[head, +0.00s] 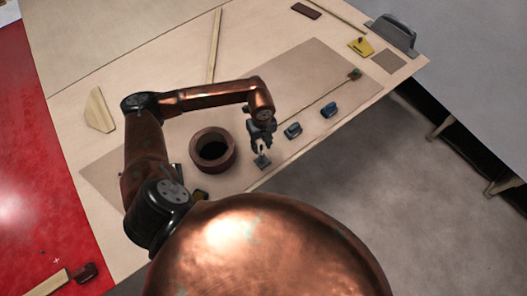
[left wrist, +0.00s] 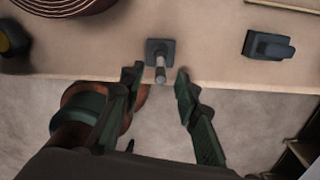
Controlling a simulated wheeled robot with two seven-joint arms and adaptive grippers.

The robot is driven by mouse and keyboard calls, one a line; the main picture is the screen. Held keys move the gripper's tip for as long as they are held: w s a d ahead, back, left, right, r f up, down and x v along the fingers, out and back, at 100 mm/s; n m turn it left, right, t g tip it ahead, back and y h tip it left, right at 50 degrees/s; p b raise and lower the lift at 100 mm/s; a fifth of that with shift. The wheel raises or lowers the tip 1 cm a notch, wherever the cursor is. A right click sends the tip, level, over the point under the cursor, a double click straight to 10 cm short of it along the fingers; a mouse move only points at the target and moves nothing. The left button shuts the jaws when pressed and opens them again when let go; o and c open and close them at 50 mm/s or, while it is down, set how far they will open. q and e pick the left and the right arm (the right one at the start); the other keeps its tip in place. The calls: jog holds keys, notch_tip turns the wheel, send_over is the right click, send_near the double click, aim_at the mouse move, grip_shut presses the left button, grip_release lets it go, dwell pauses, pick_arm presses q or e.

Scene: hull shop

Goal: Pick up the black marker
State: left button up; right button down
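My left gripper (head: 260,148) is over the front edge of the workbench, and its two fingers are spread apart in the left wrist view (left wrist: 158,78). A small dark square base with a grey post (left wrist: 160,52) is at the bench edge, just ahead of and between the fingertips; the base also shows below the gripper in the head view (head: 262,161). I see no clear gap or contact between post and fingers. I cannot pick out a black marker for certain; this dark upright piece is the closest thing to the fingers. My right gripper is not in view.
A brown round hollow container (head: 213,150) stands left of the gripper. Two small blue-grey blocks (head: 292,130) (head: 330,110) lie to its right along the edge. A thin rod (head: 318,97) lies behind them. The bench's back middle (head: 160,60) is mostly clear.

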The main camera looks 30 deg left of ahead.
aim_at(262, 158)
pick_arm(q)
notch_tip(262, 158, down, 7)
jog(key=shift+w+a+r+p, duration=0.1)
jog(key=shift+a+p, duration=0.05)
jog(key=shift+p, duration=0.2)
grip_shut()
dwell(0.3)
